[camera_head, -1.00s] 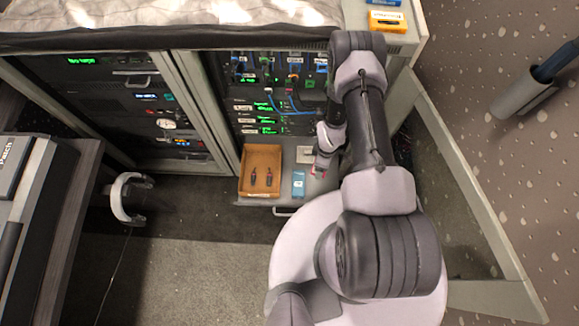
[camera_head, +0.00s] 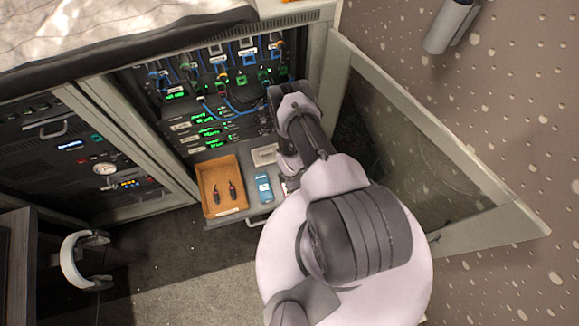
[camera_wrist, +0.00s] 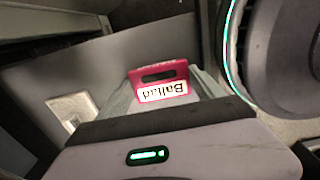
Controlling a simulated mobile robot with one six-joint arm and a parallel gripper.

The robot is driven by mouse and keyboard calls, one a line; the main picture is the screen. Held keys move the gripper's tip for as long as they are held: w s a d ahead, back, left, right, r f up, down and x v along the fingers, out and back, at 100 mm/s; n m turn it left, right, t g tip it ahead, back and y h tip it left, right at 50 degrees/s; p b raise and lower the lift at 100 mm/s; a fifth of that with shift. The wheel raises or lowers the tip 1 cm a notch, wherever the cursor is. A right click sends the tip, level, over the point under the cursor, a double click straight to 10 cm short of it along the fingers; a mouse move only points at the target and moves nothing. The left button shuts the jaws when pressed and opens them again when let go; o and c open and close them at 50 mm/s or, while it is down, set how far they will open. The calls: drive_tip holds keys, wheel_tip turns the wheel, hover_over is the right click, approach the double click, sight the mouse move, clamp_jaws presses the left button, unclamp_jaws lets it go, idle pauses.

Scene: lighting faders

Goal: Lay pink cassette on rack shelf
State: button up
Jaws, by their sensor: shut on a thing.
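The pink cassette (camera_wrist: 160,72), with a white label reading "Ballad", shows upside down in the wrist view. My gripper (camera_wrist: 163,90) is shut on it, with a grey finger on each side. In the head view my arm hides most of the gripper and cassette, near the right end of a grey pull-out shelf (camera_head: 245,212) low in the open rack. Whether the cassette touches the shelf cannot be told.
An orange-brown tray (camera_head: 206,170) with two dark red-tipped tools, a blue device (camera_head: 263,188) and a pale square plate (camera_head: 264,155) sit on the shelf. Cabled rack units are above. The open rack door (camera_head: 425,120) stands to the right.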

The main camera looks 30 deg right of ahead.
drive_tip(key=o, duration=1.2)
drive_tip(key=shift+o, duration=0.2)
wheel_tip(320, 180, up, 12)
drive_tip(key=p, duration=0.6)
drive_tip(key=shift+r, duration=0.15)
